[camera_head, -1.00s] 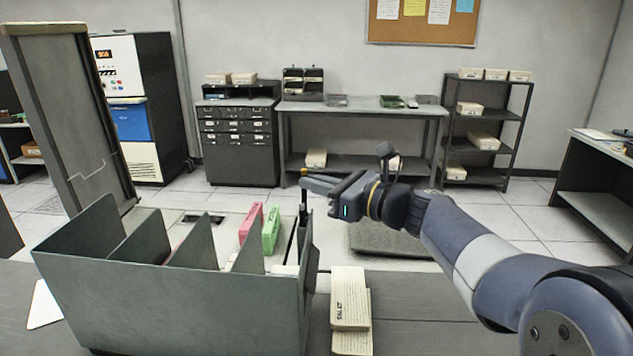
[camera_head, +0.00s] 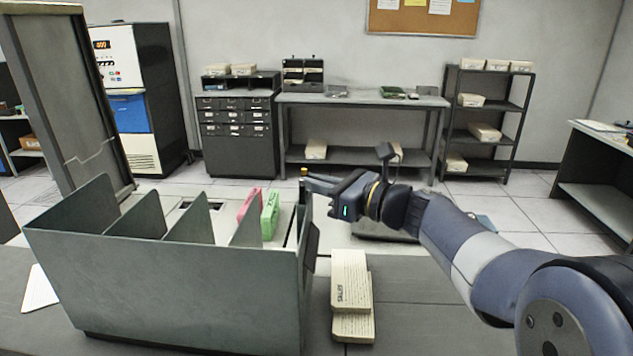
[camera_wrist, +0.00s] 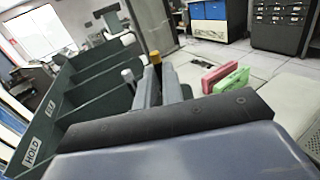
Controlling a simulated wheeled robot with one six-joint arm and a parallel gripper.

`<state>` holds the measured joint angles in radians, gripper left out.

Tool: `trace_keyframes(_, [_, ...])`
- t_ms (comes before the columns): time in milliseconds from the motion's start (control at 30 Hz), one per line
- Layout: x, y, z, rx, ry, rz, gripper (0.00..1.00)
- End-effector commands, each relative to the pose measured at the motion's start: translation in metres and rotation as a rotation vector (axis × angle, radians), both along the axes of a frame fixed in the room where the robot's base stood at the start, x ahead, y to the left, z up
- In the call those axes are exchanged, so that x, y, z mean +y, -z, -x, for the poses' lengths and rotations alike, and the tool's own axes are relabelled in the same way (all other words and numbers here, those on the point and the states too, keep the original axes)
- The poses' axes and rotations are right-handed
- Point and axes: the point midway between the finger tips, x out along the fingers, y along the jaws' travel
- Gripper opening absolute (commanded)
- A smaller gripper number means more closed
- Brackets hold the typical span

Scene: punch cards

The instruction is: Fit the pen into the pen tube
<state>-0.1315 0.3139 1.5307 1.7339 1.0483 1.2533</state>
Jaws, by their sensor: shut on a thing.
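The pen (camera_head: 303,187) is a thin dark upright stick with a yellow-orange top, at the right end of a grey-green divided rack. My gripper (camera_head: 309,182) is shut on it near its top. In the wrist view the yellow top of the pen (camera_wrist: 155,58) stands between the two grey fingers of my gripper (camera_wrist: 159,80). The pen's lower end is hidden by the rack's right end in the head view and by my gripper in the wrist view. I cannot make out the pen tube for certain in either view.
The divided rack (camera_head: 165,270) stands on the grey desk, close to my gripper. Pink (camera_head: 249,208) and green (camera_head: 270,215) blocks lie behind its dividers. Stacked cream card decks (camera_head: 351,290) lie right of the rack.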

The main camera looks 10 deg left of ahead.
Motion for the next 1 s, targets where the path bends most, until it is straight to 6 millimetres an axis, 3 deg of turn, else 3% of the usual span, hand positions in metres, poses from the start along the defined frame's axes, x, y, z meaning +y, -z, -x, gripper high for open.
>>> trace_keyframes(333, [0.0000, 0.0021, 0.0000, 0.000, 0.000, 0.000, 0.00])
trace_keyframes(367, [0.0000, 0.0021, 0.0000, 0.000, 0.000, 0.000, 0.09])
trace_keyframes(667, [0.0000, 0.0021, 0.0000, 0.000, 0.000, 0.000, 0.34])
trace_keyframes(1000, [-0.0071, 0.0023, 0.0022, -0.001, 0.003, 0.000, 0.34])
